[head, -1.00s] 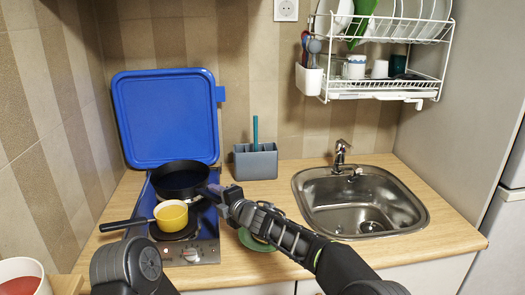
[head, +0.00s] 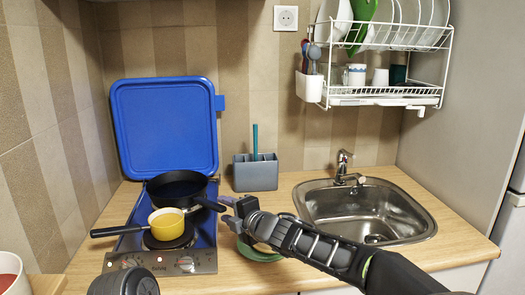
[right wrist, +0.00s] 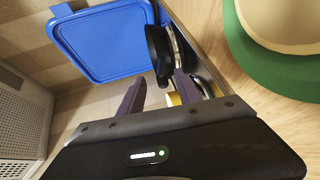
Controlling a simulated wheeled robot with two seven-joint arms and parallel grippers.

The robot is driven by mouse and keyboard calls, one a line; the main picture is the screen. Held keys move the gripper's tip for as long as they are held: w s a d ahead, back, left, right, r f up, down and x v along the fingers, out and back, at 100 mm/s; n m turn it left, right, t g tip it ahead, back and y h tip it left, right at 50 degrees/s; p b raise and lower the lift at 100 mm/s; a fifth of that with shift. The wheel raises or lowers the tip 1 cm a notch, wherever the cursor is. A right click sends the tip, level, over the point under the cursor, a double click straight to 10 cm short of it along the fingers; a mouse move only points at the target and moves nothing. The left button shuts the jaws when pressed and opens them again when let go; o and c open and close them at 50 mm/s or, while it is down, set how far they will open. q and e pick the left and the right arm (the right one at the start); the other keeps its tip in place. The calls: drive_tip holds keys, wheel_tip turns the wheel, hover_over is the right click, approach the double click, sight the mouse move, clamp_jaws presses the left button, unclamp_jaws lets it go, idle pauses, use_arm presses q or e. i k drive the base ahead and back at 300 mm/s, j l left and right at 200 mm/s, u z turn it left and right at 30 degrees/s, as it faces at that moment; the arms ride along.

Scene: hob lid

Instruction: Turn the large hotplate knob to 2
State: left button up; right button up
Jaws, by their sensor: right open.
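The hob (head: 122,243) has a steel front panel with a left knob (head: 128,262) and a right knob (head: 185,263). The knob settings are too small to read, and I cannot tell which knob serves the large hotplate. A yellow pot (head: 167,224) stands on the front hotplate and a black pan (head: 177,187) on the rear one. My right gripper (head: 226,209) is open and empty, right of the hob and above the counter, apart from both knobs. In the right wrist view its fingers (right wrist: 160,93) are spread. My left gripper is out of view.
The raised blue lid (head: 165,122) stands behind the hob. The pan's handle (head: 210,205) points toward my right gripper. A green dish (head: 260,252) lies below my right arm. A grey holder (head: 256,172) and the sink (head: 365,212) are farther right.

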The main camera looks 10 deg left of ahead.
sight(129, 264)
drive_tip(key=k+l, duration=0.2)
drive_tip(key=l, duration=0.2)
drive_tip(key=k+l, duration=0.45)
drive_tip(key=l, duration=0.3)
